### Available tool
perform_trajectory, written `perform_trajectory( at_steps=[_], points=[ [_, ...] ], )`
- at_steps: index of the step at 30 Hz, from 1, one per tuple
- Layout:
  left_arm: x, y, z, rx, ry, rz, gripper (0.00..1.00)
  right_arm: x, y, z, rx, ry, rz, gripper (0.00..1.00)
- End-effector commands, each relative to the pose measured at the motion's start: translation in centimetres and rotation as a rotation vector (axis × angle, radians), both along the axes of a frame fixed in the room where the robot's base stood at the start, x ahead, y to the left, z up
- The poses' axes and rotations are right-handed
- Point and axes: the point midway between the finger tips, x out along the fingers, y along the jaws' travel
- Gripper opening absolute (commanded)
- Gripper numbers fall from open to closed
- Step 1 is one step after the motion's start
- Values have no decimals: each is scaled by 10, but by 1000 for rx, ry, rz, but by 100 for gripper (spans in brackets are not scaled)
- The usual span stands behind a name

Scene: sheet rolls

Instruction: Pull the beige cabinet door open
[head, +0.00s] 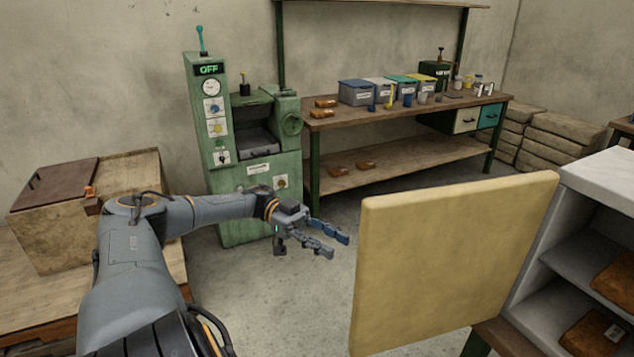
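The beige cabinet door (450,262) stands swung open from the white-topped cabinet (594,178) at the right, its broad flat face toward me. Two shelves inside the cabinet show past the door, with brown packages on them. No handle shows on the face I see. My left gripper (340,247) is open and empty, a little left of the door's free edge and apart from it in the picture. My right gripper is not in view.
A green machine (243,140) with an OFF display stands at the back. A workbench (380,118) with bins and cups runs along the wall. A wooden crate (80,215) sits at left. Stacked sacks (560,135) lie at back right. The middle floor is clear.

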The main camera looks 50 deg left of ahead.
Motion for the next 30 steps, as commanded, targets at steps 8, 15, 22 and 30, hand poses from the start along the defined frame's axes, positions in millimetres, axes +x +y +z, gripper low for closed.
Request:
perform_trajectory(
  at_steps=[8,15,22,30],
  points=[
    [-8,33,0,-1,-1,1,38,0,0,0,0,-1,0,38],
    [-10,38,0,-1,1,-1,38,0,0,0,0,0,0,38],
    [-10,38,0,0,1,-1,38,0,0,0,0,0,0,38],
    [-9,37,-1,-1,1,1,38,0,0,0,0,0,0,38]
  ],
)
